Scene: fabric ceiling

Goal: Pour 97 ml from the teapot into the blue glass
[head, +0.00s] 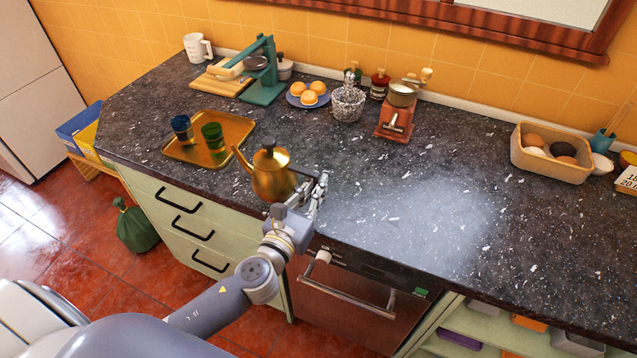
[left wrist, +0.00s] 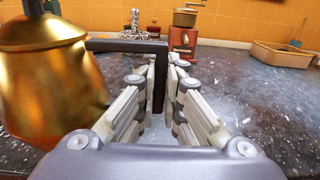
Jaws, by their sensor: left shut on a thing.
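A brass teapot (head: 271,175) with a dark lid knob is near the counter's front edge, its spout pointing left toward the tray. My left gripper (head: 318,188) is shut on the teapot's dark handle, on the teapot's right side. In the left wrist view the fingers (left wrist: 161,90) close around the black handle (left wrist: 158,85), with the teapot body (left wrist: 50,80) at the left. The blue glass (head: 182,129) stands on a brass-coloured tray (head: 232,122) beside a green glass (head: 213,137). I cannot tell whether the teapot touches the counter. My right gripper is not in view.
A wooden box (head: 571,171) stands at the far right. The counter's middle right is clear.

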